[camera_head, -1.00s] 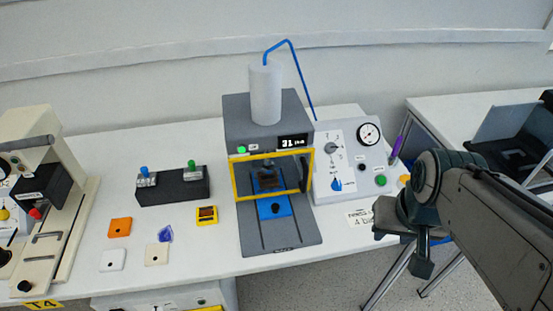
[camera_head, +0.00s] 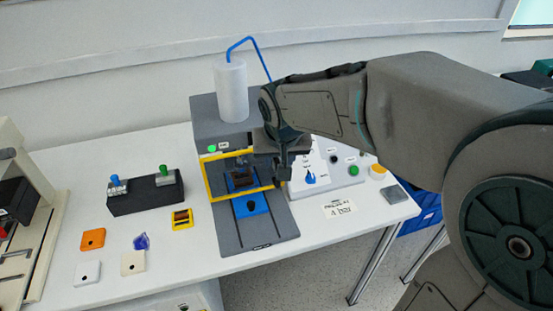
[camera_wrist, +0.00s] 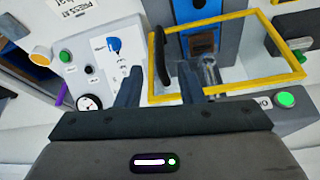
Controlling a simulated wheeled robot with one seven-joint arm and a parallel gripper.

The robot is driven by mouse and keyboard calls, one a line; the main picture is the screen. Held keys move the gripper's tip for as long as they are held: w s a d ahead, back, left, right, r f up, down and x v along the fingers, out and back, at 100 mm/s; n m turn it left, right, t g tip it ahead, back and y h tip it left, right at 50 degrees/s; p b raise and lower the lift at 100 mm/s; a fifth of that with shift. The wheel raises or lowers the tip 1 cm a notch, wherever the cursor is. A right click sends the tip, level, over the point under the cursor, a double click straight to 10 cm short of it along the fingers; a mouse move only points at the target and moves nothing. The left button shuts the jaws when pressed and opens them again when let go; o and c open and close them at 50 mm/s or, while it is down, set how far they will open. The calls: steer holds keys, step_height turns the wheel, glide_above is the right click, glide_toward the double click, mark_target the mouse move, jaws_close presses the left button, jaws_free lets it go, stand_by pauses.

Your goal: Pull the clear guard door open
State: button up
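The clear guard door has a yellow frame (camera_head: 240,194) and stands across the front opening of the grey press (camera_head: 221,112). It appears shut. In the wrist view the yellow frame (camera_wrist: 258,90) lies ahead of my gripper, with the black upright handle (camera_wrist: 161,55) at its left side. My gripper (camera_wrist: 158,76) is open. Its two fingers show on either side of the handle's lower end in the picture, with a gap on both sides. In the head view my gripper (camera_head: 284,168) is at the door's right edge and hides the handle there.
A blue block (camera_head: 250,206) with a black knob sits on the slide in front of the door. A control panel (camera_head: 340,172) with a blue knob and green button stands close on the right. A black two-switch box (camera_head: 144,194) and small coloured pieces lie to the left.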

steer(key=x, duration=0.9)
steer(key=shift+f, duration=0.25)
steer(key=shift+c, duration=0.3)
jaws_close()
